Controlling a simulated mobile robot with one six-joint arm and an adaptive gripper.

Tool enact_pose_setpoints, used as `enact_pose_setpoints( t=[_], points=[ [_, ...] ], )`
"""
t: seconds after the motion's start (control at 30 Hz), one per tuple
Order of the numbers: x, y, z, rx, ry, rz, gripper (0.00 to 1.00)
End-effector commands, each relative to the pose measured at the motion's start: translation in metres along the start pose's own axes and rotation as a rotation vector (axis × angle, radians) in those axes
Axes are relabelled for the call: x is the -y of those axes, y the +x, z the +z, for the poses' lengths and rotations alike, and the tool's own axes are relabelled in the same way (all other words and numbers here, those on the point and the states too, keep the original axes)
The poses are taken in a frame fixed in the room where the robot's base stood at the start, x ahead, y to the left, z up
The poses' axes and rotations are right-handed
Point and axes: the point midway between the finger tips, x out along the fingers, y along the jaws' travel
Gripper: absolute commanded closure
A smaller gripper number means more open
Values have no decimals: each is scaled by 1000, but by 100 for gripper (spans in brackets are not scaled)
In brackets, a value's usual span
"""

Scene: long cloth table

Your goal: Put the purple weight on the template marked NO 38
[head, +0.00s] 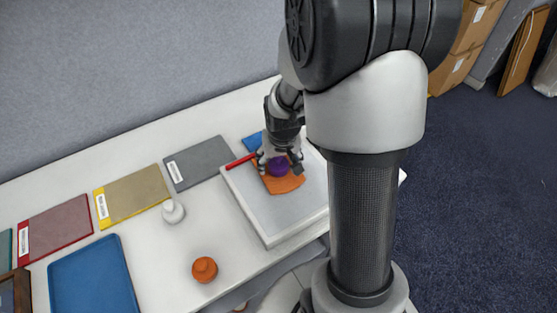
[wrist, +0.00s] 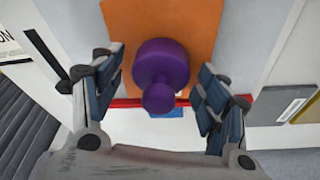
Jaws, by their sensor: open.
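The purple weight (head: 278,167) stands on an orange sheet (head: 285,185) on top of a white raised slab (head: 262,218). In the wrist view the purple weight (wrist: 160,65) shows its wide body and small knob, with the orange sheet (wrist: 195,18) under it. My gripper (wrist: 163,84) is open, with one finger on each side of the weight and a visible gap to each. My gripper (head: 280,164) partly hides the weight in the head view. I cannot read NO 38 on any sheet.
A red bar (head: 240,161) and a blue piece (head: 253,142) lie near the slab. Grey (head: 205,165), tan (head: 135,195) and red (head: 60,228) labelled plates line the table. A white weight (head: 172,212), orange weight (head: 204,270) and blue tray (head: 93,280) stand left.

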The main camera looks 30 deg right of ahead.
Motion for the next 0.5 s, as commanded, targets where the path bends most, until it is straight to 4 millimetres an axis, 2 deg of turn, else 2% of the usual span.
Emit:
enact_pose_setpoints(
  t=[0.17,0.27,0.5],
  points=[
    [0,-3,-1,0,0,0,32],
    [0,-14,-2,-2,0,0,32],
    [0,-66,-3,-4,0,0,32]
  ],
)
